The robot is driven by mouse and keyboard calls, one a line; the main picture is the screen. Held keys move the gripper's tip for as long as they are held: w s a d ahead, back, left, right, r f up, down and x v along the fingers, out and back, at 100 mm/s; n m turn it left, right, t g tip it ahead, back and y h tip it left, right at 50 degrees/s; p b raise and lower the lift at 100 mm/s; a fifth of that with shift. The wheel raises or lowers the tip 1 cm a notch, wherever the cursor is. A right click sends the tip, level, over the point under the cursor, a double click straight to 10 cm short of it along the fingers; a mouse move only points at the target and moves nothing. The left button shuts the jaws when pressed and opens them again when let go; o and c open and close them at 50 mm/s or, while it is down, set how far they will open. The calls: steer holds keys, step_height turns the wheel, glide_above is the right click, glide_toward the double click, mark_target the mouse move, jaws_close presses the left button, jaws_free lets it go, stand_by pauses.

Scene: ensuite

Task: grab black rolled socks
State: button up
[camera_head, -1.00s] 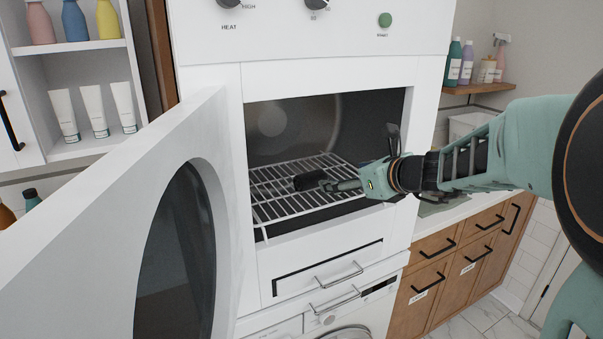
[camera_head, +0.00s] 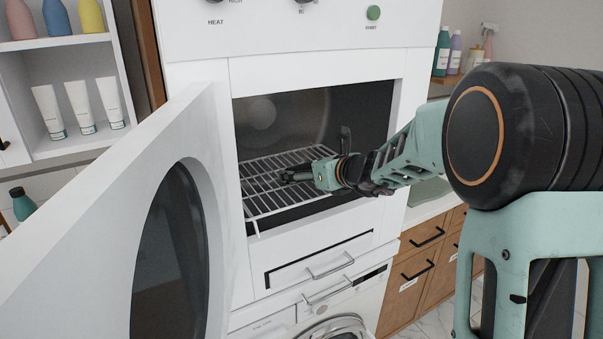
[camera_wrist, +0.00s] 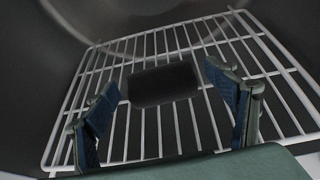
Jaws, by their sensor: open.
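The black rolled socks (camera_wrist: 163,84) show in the wrist view as a dark rounded bundle on the white wire rack (camera_wrist: 205,140). They lie ahead of and between my open fingers, and I see no finger pressed on them. My gripper (camera_wrist: 165,100) is open, one blue-padded finger on each side. In the head view my gripper (camera_head: 297,176) reaches inside the dryer cavity just above the rack (camera_head: 262,202). There the socks are mostly hidden by my gripper.
The white dryer door (camera_head: 110,220) stands open on the left. The cavity frame (camera_head: 312,232) surrounds my arm closely. A shelf with white tubes (camera_head: 80,108) is at the far left, and wooden drawers (camera_head: 418,268) are at lower right.

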steer(key=shift+x, duration=0.85)
steer(key=c, duration=1.2)
steer(key=shift+c, duration=0.2)
steer(key=shift+r, duration=0.15)
